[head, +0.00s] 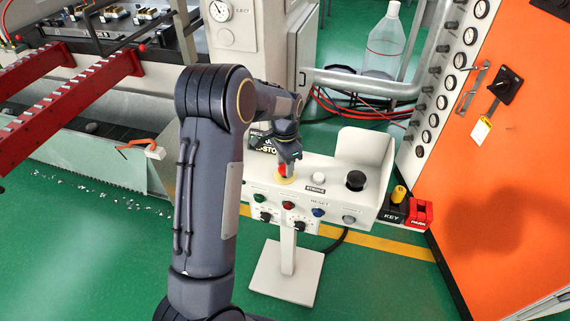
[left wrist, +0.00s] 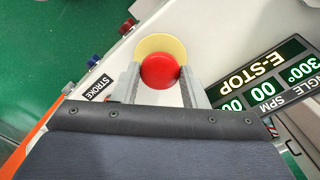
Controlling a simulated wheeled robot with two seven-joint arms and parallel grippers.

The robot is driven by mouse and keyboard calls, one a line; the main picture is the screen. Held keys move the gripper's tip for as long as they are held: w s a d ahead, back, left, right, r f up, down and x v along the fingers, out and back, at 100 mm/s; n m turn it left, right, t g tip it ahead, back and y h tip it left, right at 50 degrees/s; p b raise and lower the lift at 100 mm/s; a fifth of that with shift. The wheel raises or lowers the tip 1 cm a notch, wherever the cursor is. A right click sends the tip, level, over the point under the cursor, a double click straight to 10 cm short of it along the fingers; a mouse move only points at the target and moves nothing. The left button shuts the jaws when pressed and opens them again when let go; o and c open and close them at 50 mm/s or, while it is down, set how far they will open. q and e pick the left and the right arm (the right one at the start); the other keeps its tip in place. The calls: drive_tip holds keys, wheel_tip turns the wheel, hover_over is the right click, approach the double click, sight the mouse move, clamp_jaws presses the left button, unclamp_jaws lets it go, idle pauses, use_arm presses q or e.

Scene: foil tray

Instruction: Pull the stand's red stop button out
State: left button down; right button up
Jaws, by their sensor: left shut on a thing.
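The white control stand (head: 332,190) stands on the green floor with a tilted panel. Its red stop button (head: 283,170) sits on a yellow disc (head: 286,180) at the panel's left end. In the left wrist view the round red button (left wrist: 160,70) shows in front of the yellow disc (left wrist: 160,44). My left gripper (head: 287,166) reaches down over the button. In the left wrist view its two grey fingers (left wrist: 160,84) are on either side of the button, shut on it. My right gripper is in neither view.
The panel also has a black knob (head: 355,180), a white button (head: 318,178) and several small coloured buttons. An E-STOP display (left wrist: 258,80) is beside the button. An orange cabinet door (head: 500,150) stands at the right. Red rails (head: 60,100) are at the left.

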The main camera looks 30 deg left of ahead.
use_arm(q)
drive_tip(key=c, duration=0.9)
unclamp_jaws()
drive_tip(key=shift+r, duration=0.2)
wheel_tip(320, 180, up, 7)
drive_tip(key=shift+w+r+b, duration=0.1)
drive_tip(key=shift+b, duration=0.2)
drive_tip(key=shift+r, duration=0.3)
